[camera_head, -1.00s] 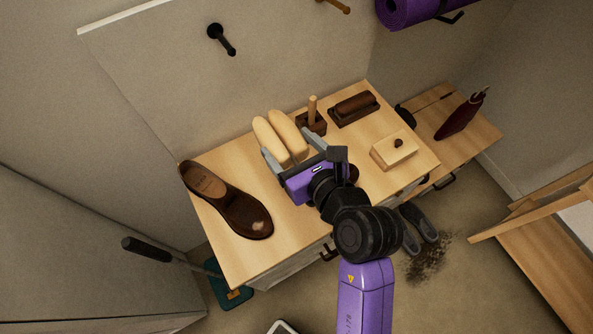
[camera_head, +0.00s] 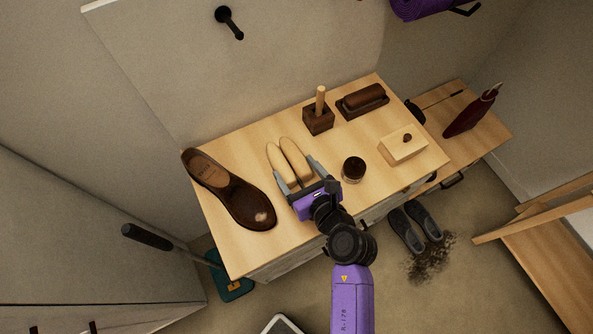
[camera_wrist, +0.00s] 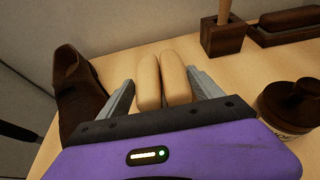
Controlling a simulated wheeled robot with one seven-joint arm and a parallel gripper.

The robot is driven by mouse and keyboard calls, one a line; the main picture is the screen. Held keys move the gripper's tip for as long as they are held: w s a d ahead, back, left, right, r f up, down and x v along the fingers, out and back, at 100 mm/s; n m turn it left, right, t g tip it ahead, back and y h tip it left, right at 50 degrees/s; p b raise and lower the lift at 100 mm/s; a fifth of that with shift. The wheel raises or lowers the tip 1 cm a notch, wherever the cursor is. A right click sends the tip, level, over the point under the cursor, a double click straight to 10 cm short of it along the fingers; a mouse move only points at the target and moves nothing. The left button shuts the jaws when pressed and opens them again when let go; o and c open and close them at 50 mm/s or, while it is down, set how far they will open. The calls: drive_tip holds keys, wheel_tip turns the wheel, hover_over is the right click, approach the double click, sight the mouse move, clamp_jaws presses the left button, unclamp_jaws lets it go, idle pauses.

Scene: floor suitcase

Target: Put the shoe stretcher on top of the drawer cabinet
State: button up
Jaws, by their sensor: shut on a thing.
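The shoe stretcher (camera_head: 291,160) is a pair of pale wooden lobes. It also shows in the wrist view (camera_wrist: 163,80), between the two grey fingers. My gripper (camera_head: 295,177) is shut on it from the front, and the lobes point toward the wall. The drawer cabinet (camera_head: 243,257) has a light wooden top. The stretcher is over this top, between the brown shoe and the dark jar; I cannot tell whether it touches the surface. The stretcher's near end is hidden by my gripper in the head view.
A brown shoe (camera_head: 229,190) lies on the left of the top. A dark jar (camera_head: 353,170), a lidded wooden box (camera_head: 403,145), a block with a peg (camera_head: 318,113) and a brush (camera_head: 362,101) stand right. A bench (camera_head: 482,130) adjoins. Dark slippers (camera_head: 415,228) lie on the floor.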

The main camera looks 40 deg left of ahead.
drive_tip(key=shift+f, duration=0.25)
drive_tip(key=o, duration=2.1)
drive_tip(key=shift+c, duration=0.2)
drive_tip(key=shift+r, duration=0.15)
drive_tip(key=v, duration=1.2)
drive_tip(key=shift+s, duration=0.1)
